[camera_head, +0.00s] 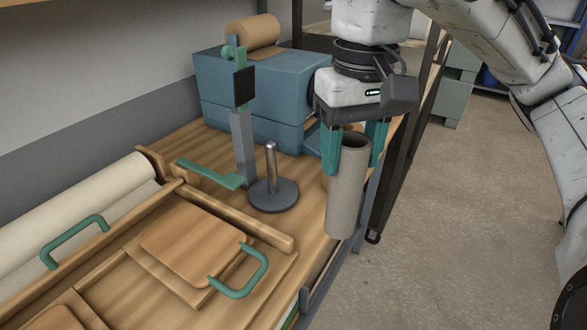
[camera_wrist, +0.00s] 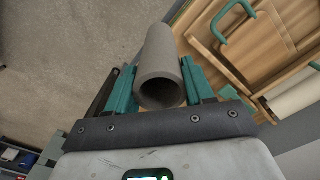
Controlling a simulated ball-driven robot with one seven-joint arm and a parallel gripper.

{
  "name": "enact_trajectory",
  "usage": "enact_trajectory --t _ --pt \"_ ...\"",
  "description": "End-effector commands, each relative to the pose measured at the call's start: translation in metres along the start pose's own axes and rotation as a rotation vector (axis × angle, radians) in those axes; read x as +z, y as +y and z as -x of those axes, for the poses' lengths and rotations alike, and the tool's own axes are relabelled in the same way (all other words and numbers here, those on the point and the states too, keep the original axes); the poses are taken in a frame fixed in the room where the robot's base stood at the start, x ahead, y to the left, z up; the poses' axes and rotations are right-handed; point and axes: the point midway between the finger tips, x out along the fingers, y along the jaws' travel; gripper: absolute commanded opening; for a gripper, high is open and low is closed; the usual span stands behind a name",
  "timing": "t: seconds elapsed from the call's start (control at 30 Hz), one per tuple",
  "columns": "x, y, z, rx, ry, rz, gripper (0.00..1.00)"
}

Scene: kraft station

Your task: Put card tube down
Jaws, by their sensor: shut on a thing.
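The card tube (camera_head: 348,190) is a grey-brown hollow cylinder, held upright with its open top end between the green fingers of my gripper (camera_head: 355,150). My gripper is shut on the tube near its upper end. In the head view the tube's lower end shows over the right edge of the wooden bench (camera_head: 215,152); whether it touches the bench is not clear. In the wrist view the tube (camera_wrist: 160,75) points away from the camera, its near opening between the fingers (camera_wrist: 160,88), with floor to its left and bench to its right.
A metal peg on a round dark base (camera_head: 273,195) stands left of the tube. Behind are a blue box machine (camera_head: 290,85) and a brown roll (camera_head: 252,32). Wooden boards with green handles (camera_head: 245,272) and a pale roll (camera_head: 75,210) lie at left. Open floor (camera_head: 450,230) is right.

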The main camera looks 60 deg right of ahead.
Motion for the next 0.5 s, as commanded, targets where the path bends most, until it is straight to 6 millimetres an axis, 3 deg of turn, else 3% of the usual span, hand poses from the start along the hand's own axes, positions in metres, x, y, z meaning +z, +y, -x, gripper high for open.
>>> enact_trajectory --t 0.2,0.5 --pt "-0.024 -0.013 -0.004 -0.001 -0.004 0.0 0.35" --pt "-0.04 -0.02 -0.018 0.0 -0.006 -0.006 0.35"
